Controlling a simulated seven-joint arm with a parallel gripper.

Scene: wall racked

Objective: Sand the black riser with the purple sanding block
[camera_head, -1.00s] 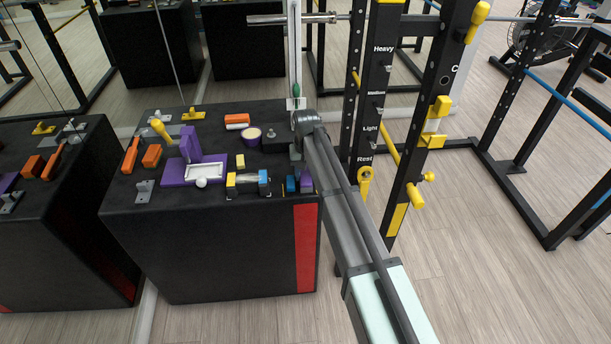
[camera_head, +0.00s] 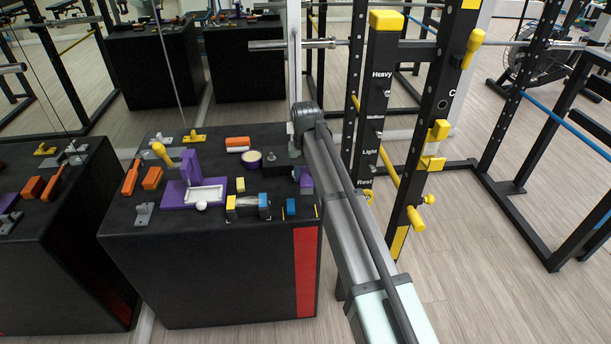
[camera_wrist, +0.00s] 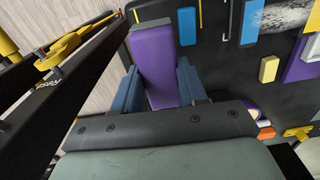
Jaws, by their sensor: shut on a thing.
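The purple sanding block (camera_wrist: 154,55) is held between the two blue fingers of my gripper (camera_wrist: 158,80) in the wrist view. In the head view it shows small (camera_head: 306,180) below the end of my arm, over the right back part of a large black box (camera_head: 200,265) with a red stripe. My gripper (camera_head: 303,174) is mostly hidden there by my arm. The block looks raised off the box top. A small dark block with a grey knob (camera_head: 278,165) sits on the box just left of my gripper. I cannot tell which of these is the riser.
Several things crowd the box top: a purple holder with a white tray (camera_head: 206,196), a yellow block (camera_head: 241,184), a blue block (camera_head: 291,206), an orange-and-white block (camera_head: 237,144) and a round purple tub (camera_head: 252,158). A black rack (camera_head: 375,125) stands close at the right.

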